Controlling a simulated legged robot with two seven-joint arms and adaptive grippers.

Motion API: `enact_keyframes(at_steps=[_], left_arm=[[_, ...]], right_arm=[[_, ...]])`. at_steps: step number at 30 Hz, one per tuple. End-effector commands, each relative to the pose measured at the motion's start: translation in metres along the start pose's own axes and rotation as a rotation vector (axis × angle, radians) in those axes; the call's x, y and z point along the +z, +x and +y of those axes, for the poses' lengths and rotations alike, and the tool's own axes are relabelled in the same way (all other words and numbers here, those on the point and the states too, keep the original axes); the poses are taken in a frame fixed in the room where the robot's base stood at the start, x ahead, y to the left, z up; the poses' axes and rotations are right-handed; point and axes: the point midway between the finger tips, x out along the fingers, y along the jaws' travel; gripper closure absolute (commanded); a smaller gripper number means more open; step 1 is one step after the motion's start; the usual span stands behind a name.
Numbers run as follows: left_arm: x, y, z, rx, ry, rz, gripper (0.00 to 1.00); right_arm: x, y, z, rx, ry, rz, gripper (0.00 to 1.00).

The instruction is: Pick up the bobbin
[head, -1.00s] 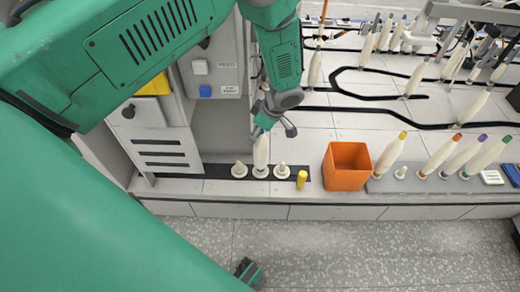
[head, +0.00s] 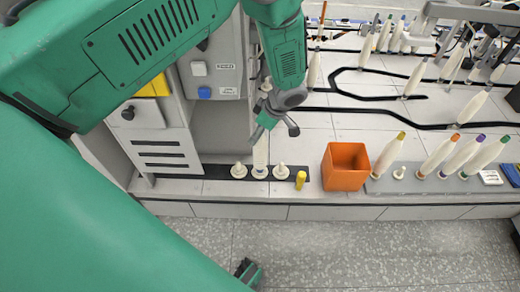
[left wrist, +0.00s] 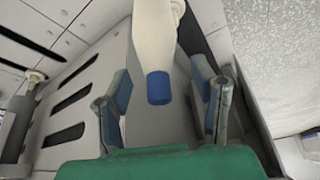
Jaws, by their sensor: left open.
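A cream bobbin (head: 261,153) stands upright on the middle peg of a dark strip (head: 215,172) at the counter's front. In the left wrist view the bobbin (left wrist: 158,32) shows a blue end. My left gripper (head: 275,132) is just above and slightly right of the bobbin in the head view. In the left wrist view its two fingers (left wrist: 165,100) are spread, with the blue end between them and gaps on both sides. Nothing is gripped.
Empty white pegs (head: 238,171) flank the bobbin. A small yellow cylinder (head: 300,180) and an orange bin (head: 345,178) stand to the right. More bobbins (head: 388,155) with coloured ends are farther right. A grey cabinet (head: 217,70) stands close on the left.

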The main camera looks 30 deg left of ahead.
Motion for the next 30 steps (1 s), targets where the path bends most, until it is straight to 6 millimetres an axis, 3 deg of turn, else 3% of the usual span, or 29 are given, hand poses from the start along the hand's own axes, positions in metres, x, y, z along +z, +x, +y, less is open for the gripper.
enact_keyframes(at_steps=[6, 18, 26, 30], left_arm=[[-0.007, -0.045, -0.005, 0.004, 0.001, 0.003, 0.48], [-0.006, -0.112, -0.006, 0.003, 0.0, 0.001, 0.48], [-0.006, -0.126, -0.007, 0.002, 0.041, 0.002, 0.51], [-0.007, -0.127, -0.008, 0.007, 0.281, 0.006, 0.51]], right_arm=[[-0.001, -0.022, 0.0, 0.0, 0.0, 0.0, 0.6], [-0.002, -0.038, 0.0, 0.0, 0.0, 0.0, 0.6], [-0.002, -0.041, 0.0, 0.0, 0.0, 0.0, 0.6], [-0.002, -0.043, 0.0, 0.0, 0.0, 0.0, 0.6]])
